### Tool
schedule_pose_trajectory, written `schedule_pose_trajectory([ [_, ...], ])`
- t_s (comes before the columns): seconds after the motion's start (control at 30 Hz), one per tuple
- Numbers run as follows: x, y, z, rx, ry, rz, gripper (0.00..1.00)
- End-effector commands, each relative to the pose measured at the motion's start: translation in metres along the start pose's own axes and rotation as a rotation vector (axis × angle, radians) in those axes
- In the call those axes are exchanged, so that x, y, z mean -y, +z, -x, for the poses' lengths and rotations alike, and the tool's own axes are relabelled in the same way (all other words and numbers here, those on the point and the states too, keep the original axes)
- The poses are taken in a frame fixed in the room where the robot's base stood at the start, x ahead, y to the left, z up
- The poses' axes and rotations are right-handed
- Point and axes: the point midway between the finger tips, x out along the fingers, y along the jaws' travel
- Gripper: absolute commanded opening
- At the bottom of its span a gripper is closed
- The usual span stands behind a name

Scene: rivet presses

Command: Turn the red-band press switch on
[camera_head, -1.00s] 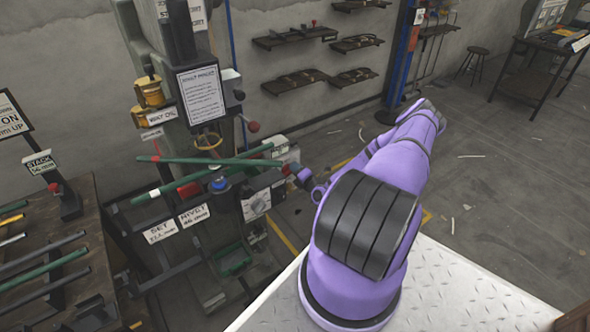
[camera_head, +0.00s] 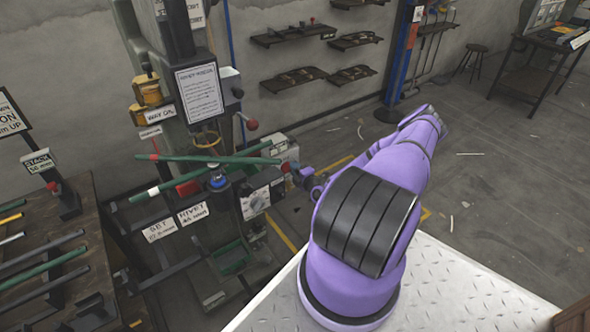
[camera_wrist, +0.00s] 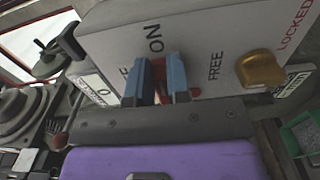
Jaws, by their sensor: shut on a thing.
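The press (camera_head: 212,120) stands left of centre in the head view, a tall dark grey frame with paper labels. Two crossed green bars lie at its front, one with a red band (camera_head: 154,157), one with a white band. Its light grey control panel (camera_wrist: 205,60) fills the wrist view, with the words ON, FREE and LOCKED and a golden knob (camera_wrist: 262,70). My gripper (camera_wrist: 157,75) has its two blue fingers shut on a small red switch (camera_wrist: 160,78) beside the ON lettering. The fingers hide most of the switch, so its exact position cannot be told.
A workbench (camera_head: 100,235) with several bars stands at the left. A green tray (camera_head: 232,258) sits low below the press. Wall shelves (camera_head: 295,80) hang behind. The floor (camera_head: 500,190) to the right is largely clear.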

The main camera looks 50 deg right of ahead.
Motion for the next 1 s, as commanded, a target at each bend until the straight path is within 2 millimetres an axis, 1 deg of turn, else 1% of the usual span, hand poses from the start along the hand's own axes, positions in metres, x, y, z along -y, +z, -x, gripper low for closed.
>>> schedule_pose_trajectory([
  [0.2, 0.001, 0.0, 0.001, 0.001, -0.003, -0.001, 0.0],
  [0.23, 0.001, 0.0, 0.001, 0.001, -0.003, -0.001, 0.24],
  [0.27, 0.001, 0.0, 0.001, 0.001, -0.003, -0.001, 0.31],
  [0.3, 0.001, 0.0, 0.001, 0.001, -0.003, -0.001, 0.4],
  [0.33, 0.001, 0.0, 0.001, 0.001, -0.003, -0.001, 0.43],
  [0.57, 0.001, 0.0, 0.001, 0.001, -0.001, 0.0, 0.43],
  [0.67, 0.001, 0.0, 0.004, 0.001, -0.002, 0.0, 0.43],
  [0.77, 0.001, 0.001, 0.014, 0.002, -0.003, 0.0, 0.43],
  [0.87, 0.001, 0.001, 0.03, 0.002, -0.003, 0.0, 0.43],
  [1.0, 0.001, 0.001, 0.058, 0.002, -0.003, -0.001, 0.43],
])
